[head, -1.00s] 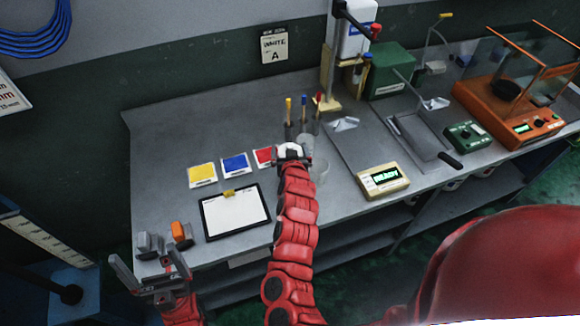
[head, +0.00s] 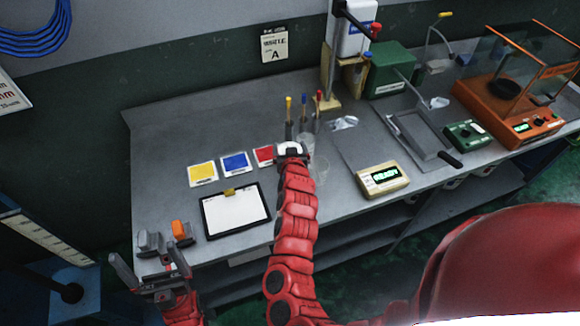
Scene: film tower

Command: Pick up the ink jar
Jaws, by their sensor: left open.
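No jar that I can surely call the ink jar shows. Clear glass vessels (head: 318,170) stand on the bench just right of my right gripper (head: 292,150). Behind it stand upright sticks with yellow, blue and red tops (head: 303,108). My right gripper is over the bench beside the red card; a white rounded shape shows at its end, and its fingers are too small and hidden to read. My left gripper (head: 150,262) is open at the lower left, in front of a small grey object (head: 149,241) and an orange one (head: 180,230) near the bench edge.
The grey bench (head: 165,135) holds yellow (head: 202,172), blue (head: 235,163) and red (head: 264,155) cards, a clipboard (head: 236,211), a display box (head: 383,179), a tray (head: 418,135), and an orange balance (head: 510,115). The bench's back left is clear.

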